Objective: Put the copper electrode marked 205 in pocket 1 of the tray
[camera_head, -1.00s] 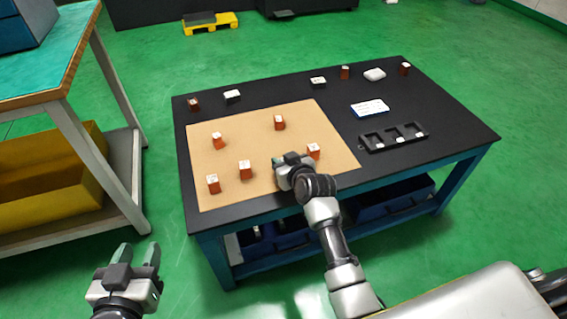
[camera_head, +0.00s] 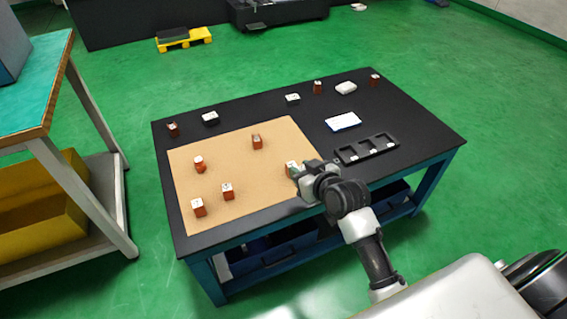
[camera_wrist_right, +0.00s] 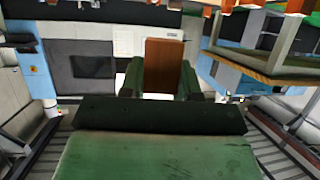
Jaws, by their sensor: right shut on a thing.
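My right gripper (camera_head: 297,170) is at the right edge of the tan mat, shut on a copper electrode (camera_head: 291,167) with a pale top. In the right wrist view this copper block (camera_wrist_right: 165,65) stands between the green fingers (camera_wrist_right: 164,78). Its number cannot be read. The black tray (camera_head: 366,149) has three pockets in a row with small white labels and lies right of the gripper. No block shows in its pockets. Several other copper electrodes stand on the mat, including ones at the front left (camera_head: 198,208), beside it (camera_head: 228,192) and behind (camera_head: 257,142). My left gripper is out of view.
The tan mat (camera_head: 240,175) lies on the black table. A white-and-blue card (camera_head: 343,122), a white rounded object (camera_head: 346,88), dark blocks with white tops (camera_head: 210,118) and more copper blocks (camera_head: 318,87) stand toward the back. The tabletop between card and mat is clear.

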